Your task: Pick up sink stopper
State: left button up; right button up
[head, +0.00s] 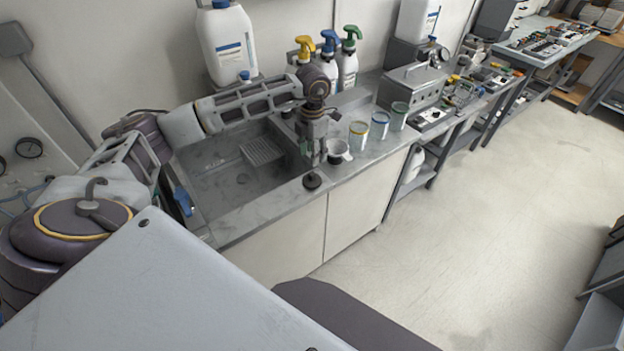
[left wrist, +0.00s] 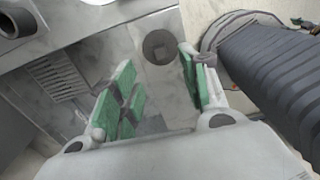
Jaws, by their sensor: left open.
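The sink stopper (head: 312,181) is a small black round piece on the grey counter's front edge, right of the sink. In the left wrist view a dark disc (left wrist: 160,46), which looks like the stopper, lies on the pale counter beyond the fingers. My left gripper (head: 315,157) points down above the counter, a little behind and above the stopper. Its green-padded fingers (left wrist: 155,82) are open and apart, with nothing between them. My right gripper is not in view.
The sink basin (head: 215,195) lies left of the gripper. A dark cup (head: 338,150) stands close by on the right. Several lidded jars (head: 379,124) and pump bottles (head: 349,68) stand behind. A metal box (head: 412,86) is further right. The floor in front is clear.

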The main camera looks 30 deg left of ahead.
aim_at(312, 173)
pick_arm(q)
jog(key=shift+f, duration=2.4)
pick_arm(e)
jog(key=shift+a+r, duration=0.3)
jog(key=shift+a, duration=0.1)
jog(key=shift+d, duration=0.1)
pick_arm(q)
jog(key=shift+f+p, duration=0.2)
jog(key=shift+p, duration=0.1)
jog(key=shift+s+f+p, duration=0.1)
jog(key=shift+f+p, duration=0.2)
jog(key=shift+f, duration=0.35)
jog(key=shift+f+p, duration=0.35)
jog(key=shift+f, duration=1.4)
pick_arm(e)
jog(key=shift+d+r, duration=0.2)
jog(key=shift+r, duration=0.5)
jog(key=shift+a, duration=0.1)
pick_arm(q)
jog(key=shift+c, duration=1)
grip_shut()
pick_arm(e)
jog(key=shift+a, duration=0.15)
